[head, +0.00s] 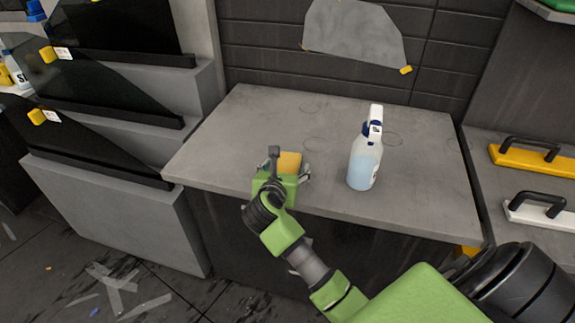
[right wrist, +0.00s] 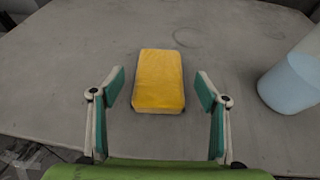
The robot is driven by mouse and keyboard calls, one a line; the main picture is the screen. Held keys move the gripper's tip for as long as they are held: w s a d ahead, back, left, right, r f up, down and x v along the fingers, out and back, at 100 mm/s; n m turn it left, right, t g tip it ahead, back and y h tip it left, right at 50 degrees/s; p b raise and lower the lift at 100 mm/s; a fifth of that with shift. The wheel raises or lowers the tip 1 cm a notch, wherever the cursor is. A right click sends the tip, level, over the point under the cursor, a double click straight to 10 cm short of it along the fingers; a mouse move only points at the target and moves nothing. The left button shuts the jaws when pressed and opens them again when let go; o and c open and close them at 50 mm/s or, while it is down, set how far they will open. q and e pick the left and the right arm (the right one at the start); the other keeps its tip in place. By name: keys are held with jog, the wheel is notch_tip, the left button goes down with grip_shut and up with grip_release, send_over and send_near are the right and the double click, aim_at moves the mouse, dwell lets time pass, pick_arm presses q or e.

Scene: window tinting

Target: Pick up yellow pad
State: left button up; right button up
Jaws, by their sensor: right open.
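The yellow pad (head: 289,162) lies flat on the grey table near its front left part. In the right wrist view the yellow pad (right wrist: 159,81) is a rectangular block lying ahead of and between the fingers. My right gripper (head: 290,172) is over the table at the near side of the pad and hides part of it in the head view. In the right wrist view my right gripper (right wrist: 160,90) is open, with one finger on each side and a gap between each finger and the pad. My left gripper is not in view.
A spray bottle (head: 364,160) with light blue liquid stands right of the pad. The grey table (head: 240,130) is otherwise clear. Tinted glass panes (head: 95,100) stand on steps at left. Yellow (head: 530,160) and white (head: 535,212) handled tools lie on a right-hand surface.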

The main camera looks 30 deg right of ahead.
aim_at(287, 166)
jog(key=shift+x, duration=1.5)
jog(key=c, duration=1.2)
jog(key=shift+r, duration=0.1)
